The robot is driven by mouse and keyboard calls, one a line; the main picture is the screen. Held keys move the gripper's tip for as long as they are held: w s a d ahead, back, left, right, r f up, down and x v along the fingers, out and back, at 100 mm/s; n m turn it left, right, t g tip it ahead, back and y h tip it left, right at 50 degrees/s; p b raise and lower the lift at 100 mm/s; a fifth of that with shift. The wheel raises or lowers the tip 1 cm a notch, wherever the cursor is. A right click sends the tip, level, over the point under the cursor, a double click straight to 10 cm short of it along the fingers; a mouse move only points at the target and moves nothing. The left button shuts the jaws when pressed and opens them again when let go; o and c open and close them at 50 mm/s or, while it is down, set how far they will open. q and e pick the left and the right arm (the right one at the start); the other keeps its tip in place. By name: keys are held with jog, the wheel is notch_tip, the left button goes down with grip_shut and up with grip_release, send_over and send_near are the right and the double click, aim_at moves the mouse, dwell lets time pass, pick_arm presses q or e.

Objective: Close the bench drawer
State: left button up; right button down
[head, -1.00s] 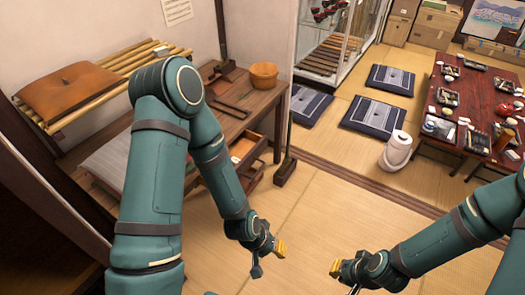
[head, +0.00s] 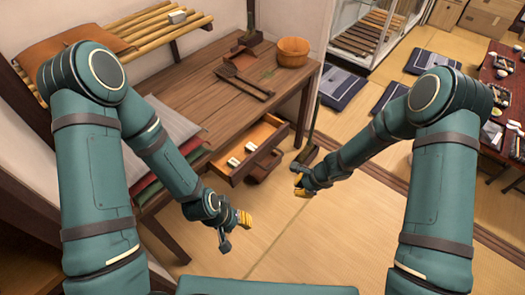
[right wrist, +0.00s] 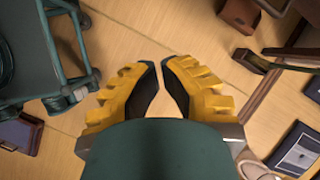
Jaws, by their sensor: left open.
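The bench (head: 215,85) is a dark wooden table against the wall at the left of the head view. Its drawer (head: 263,132) stands open under the right part of the top, with small white boxes (head: 242,155) inside. My left gripper (head: 235,232) is open and empty, below and in front of the drawer in the picture, apart from it. My right gripper (head: 299,186) is to the right of the drawer, apart from it. In the right wrist view its yellow fingers (right wrist: 161,72) have a narrow gap between them, with only floor showing there.
A broom with a dark dustpan-like base (head: 306,158) stands just right of the drawer. A wooden bucket (head: 293,51) sits on the bench. Floor cushions (head: 343,89) and a low table (head: 500,75) are farther right. The tatami in front is clear.

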aim_at(263, 151)
jog(key=w+a+r+m+t+y+b, duration=0.1)
jog(key=w+m+t, duration=0.1)
jog(key=w+m, duration=0.3)
jog(key=w+a+r+m+t+y+b, duration=0.1)
jog(key=w+a+m+t, duration=0.15)
jog(key=w, duration=0.55)
jog(key=shift+g, duration=0.35)
jog(key=x, duration=0.4)
jog(key=b+x, duration=0.1)
jog(key=x, duration=0.4)
jog(key=shift+f, duration=0.55)
jog(key=shift+w+a+r, duration=0.1)
jog(key=shift+w+a, duration=0.65)
jog(key=shift+a, duration=0.2)
jog(key=shift+w+a, duration=0.4)
jog(key=shift+a, duration=0.15)
jog(key=shift+a, duration=0.1)
